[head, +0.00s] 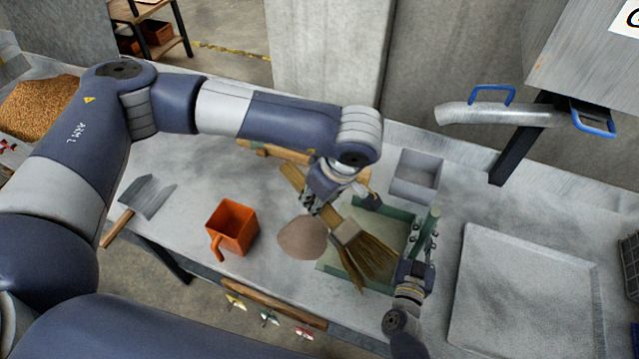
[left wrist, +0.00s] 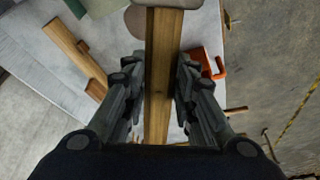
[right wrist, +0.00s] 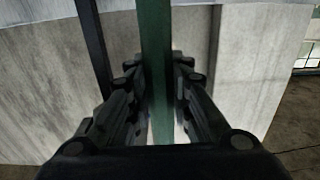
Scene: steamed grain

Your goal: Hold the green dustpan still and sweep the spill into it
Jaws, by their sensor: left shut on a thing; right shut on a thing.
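The green dustpan (head: 390,212) lies on the grey table, its pale inside partly hidden by the brush. My right gripper (head: 412,262) is shut on its upright green handle (head: 431,226), which also shows in the right wrist view (right wrist: 155,40). My left gripper (head: 318,205) is shut on the wooden handle of the brush (head: 372,254); the handle fills the middle of the left wrist view (left wrist: 160,80). The bristles overlap the dustpan in the head view; I cannot tell whether they touch it. The brown spill (head: 301,239) is a rounded patch just left of the dustpan.
An orange scoop box (head: 232,227) stands left of the spill, with a grey hand shovel (head: 147,196) farther left. A grey open bin (head: 416,177) is behind the dustpan, and a wide grey tray (head: 515,290) is to its right. A metal chute (head: 500,114) juts out above.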

